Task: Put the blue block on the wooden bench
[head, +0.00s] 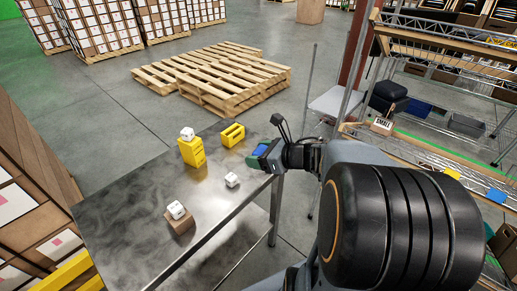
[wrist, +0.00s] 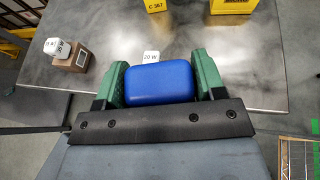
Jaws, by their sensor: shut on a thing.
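The blue block (wrist: 160,84) is a smooth, rounded piece held between the green fingers of my gripper (wrist: 158,66) in the wrist view. In the head view, my gripper (head: 261,156) is at the right edge of a shiny grey metal-topped table (head: 135,200), and a bit of blue (head: 259,150) shows between its fingers. The block appears to be held above the table edge. No clearly wooden bench stands out in either view. Wood-edged shelving (head: 440,155) is at the right, behind my arm.
On the table are a yellow box (head: 192,152) with a white cube (head: 187,133) on top, a yellow slotted piece (head: 232,135), a small white cube (head: 232,180) and a brown block (head: 181,224) bearing another white cube (head: 176,210). Wooden pallets (head: 235,85) lie beyond.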

